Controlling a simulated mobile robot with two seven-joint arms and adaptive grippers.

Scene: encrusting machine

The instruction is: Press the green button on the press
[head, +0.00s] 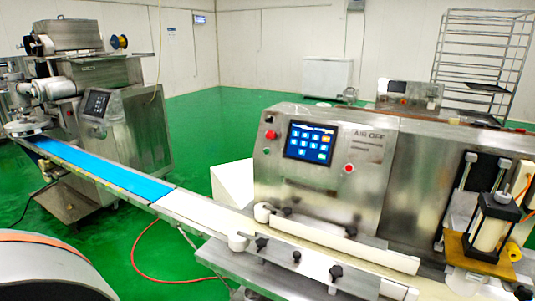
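The press (330,205) is a steel machine in the middle and right of the head view. Its upright front panel carries a blue-lit touchscreen (311,143). A red button (270,134) sits to the left of the screen, and another red button (349,168) sits to its lower right. A small dark spot (265,151) shows below the left red button; it is too small to tell surely whether it is the green button. Neither of my grippers is in view, and nothing touches the panel.
A conveyor with a blue belt (103,172) runs from the press to another steel machine (125,135) at the left. White guide rails (345,245) lie in front of the panel. A black-topped cylinder unit (494,222) stands at the right. Green floor (205,130) is open behind the conveyor.

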